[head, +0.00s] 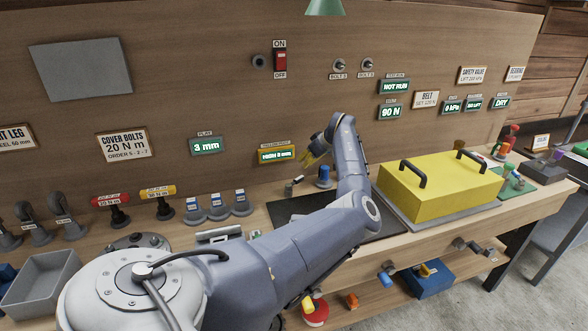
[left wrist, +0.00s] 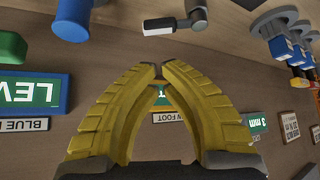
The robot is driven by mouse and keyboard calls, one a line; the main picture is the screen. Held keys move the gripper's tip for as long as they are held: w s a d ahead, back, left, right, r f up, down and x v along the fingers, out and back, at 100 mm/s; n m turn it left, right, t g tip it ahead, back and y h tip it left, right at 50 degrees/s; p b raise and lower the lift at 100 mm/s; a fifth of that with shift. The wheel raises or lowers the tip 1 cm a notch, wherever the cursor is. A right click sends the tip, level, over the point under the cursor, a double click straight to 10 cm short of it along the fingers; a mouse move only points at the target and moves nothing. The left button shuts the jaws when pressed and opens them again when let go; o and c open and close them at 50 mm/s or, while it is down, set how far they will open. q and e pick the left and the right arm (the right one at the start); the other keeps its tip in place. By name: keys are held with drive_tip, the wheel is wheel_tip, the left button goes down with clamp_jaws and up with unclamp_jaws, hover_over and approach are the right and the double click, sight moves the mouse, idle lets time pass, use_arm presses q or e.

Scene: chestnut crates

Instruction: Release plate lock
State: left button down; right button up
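My left gripper (head: 312,160) is in front of the wooden back panel, above the back edge of a dark plate (head: 285,208). In the left wrist view its yellow fingers (left wrist: 159,70) come together at the tips with nothing held between them. A small lever with a pale bar and dark grey knob (left wrist: 172,24) lies beyond the fingertips, apart from them; it seems to be the small piece (head: 292,186) below the gripper in the head view. I cannot tell for sure that it is the plate lock. My right gripper is not in view.
A blue cylinder (head: 324,177) stands close to the gripper, right of the lever. A yellow box cover with two handles (head: 440,187) is to the right. Blue-tagged grey pieces (head: 217,206) stand left of the plate. A lit yellow-framed sign (head: 276,154) is on the panel.

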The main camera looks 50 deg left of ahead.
sight(295, 182)
use_arm(q)
drive_tip(key=shift+x, duration=4.95)
drive_tip(key=shift+w, duration=0.15)
